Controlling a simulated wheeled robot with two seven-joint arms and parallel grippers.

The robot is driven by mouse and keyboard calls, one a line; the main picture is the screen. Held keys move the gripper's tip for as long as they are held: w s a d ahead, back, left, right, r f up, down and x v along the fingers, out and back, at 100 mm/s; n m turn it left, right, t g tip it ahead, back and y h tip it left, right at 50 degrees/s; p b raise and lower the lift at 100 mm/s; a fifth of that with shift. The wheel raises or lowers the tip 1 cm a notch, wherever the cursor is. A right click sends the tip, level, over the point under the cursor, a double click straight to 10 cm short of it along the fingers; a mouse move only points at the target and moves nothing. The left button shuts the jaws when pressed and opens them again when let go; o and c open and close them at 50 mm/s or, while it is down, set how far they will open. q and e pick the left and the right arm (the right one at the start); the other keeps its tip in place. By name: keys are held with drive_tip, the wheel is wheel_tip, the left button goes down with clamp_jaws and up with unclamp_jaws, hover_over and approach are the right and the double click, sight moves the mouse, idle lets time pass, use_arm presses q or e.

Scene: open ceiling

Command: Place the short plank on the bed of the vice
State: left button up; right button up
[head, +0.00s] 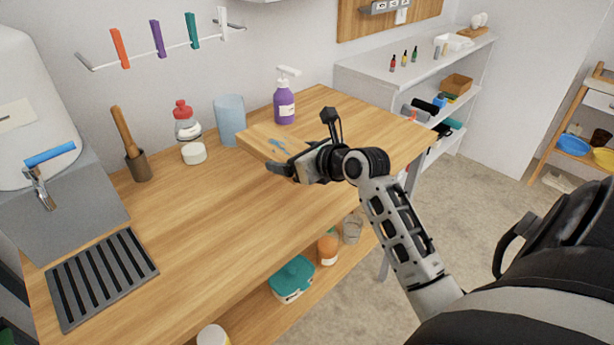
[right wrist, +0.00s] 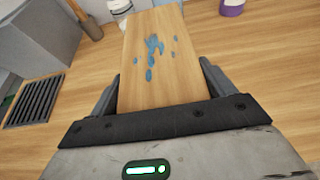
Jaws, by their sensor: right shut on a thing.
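The short plank (head: 258,137) is pale wood with blue paint stains. My right gripper (head: 283,169) is shut on it, and the plank is above the wooden worktop. In the right wrist view the plank (right wrist: 150,80) lies between the two dark fingers of the right gripper (right wrist: 160,92) and stretches away from them. The gripper and wrist hide part of the plank in the head view. I cannot make out a vice in either view. My left gripper is not in view.
The wooden worktop (head: 190,225) is largely clear in the middle. At its back stand a blue tumbler (head: 229,120), a purple pump bottle (head: 284,100), a red-capped bottle (head: 187,120) and a white round piece (head: 193,153). A slotted dark drain (head: 100,277) is at left.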

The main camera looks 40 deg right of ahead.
drive_tip(key=d+f, duration=0.1)
drive_tip(key=f, duration=0.1)
drive_tip(key=w+d+f+b, duration=0.1)
drive_tip(key=d, duration=0.1)
drive_tip(key=d+f, duration=0.2)
drive_tip(key=shift+w+f, duration=0.35)
drive_tip(key=shift+w, duration=0.05)
drive_tip(key=shift+d+f+b, duration=0.15)
drive_tip(key=shift+f+b, duration=0.2)
drive_tip(key=shift+f, duration=0.55)
drive_tip(key=shift+d+f+b, duration=0.15)
drive_tip(key=shift+f+b, duration=0.15)
drive_tip(key=shift+f, duration=0.6)
drive_tip(key=shift+f, duration=0.1)
drive_tip(key=o, duration=1.1)
